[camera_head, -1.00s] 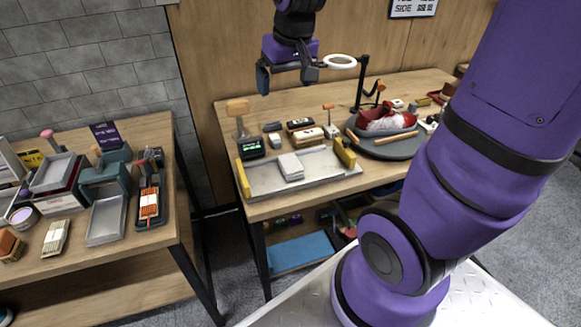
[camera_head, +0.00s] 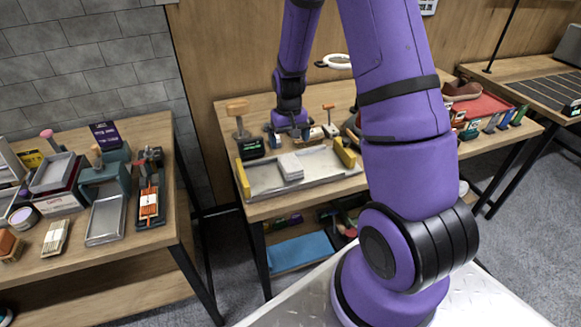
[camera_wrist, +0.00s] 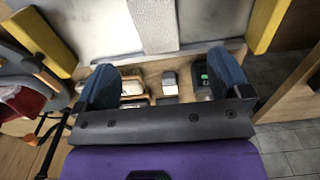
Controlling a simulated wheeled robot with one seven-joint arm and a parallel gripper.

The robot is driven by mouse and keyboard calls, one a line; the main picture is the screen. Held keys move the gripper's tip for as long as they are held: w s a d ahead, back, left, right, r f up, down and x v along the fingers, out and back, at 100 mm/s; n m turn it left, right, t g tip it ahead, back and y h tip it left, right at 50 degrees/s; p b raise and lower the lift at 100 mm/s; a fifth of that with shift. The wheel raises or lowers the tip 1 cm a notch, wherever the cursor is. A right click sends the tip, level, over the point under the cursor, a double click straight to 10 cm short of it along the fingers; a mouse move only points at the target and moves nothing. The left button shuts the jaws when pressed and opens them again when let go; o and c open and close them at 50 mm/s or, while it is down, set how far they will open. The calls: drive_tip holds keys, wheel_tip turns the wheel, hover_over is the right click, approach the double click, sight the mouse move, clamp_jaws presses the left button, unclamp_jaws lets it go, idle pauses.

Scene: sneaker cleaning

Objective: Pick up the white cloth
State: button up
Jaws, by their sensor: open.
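The white cloth (camera_head: 290,167) is a folded, pale rectangular pad lying on the grey metal tray (camera_head: 322,167). It also shows in the wrist view (camera_wrist: 154,22) at the top, partly cut off by the frame edge. My gripper (camera_head: 289,138) is low over the table, just behind the tray and the cloth in the head view. In the wrist view my gripper (camera_wrist: 164,70) has its two blue fingers spread wide, with nothing held between them. The cloth is beyond the fingertips and apart from them.
Yellow blocks (camera_head: 345,152) (camera_head: 242,180) stand at both tray ends. A small dark device with a green display (camera_head: 250,148) and an orange-handled tool (camera_head: 238,108) stand behind the tray's left part. Small items, including a white-topped block (camera_wrist: 169,78), lie near my fingers.

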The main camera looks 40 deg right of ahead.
sight(290, 162)
wheel_tip(290, 162, down, 6)
drive_tip(key=shift+d+r, duration=0.1)
drive_tip(key=shift+w+d+f, duration=0.15)
drive_tip(key=shift+d+f, duration=0.05)
drive_tip(key=shift+f, duration=1.1)
drive_tip(key=shift+w+d+f, duration=0.1)
drive_tip(key=shift+d+f, duration=0.05)
drive_tip(key=shift+f, duration=1.15)
drive_tip(key=c, duration=1.1)
drive_tip(key=shift+r, duration=0.1)
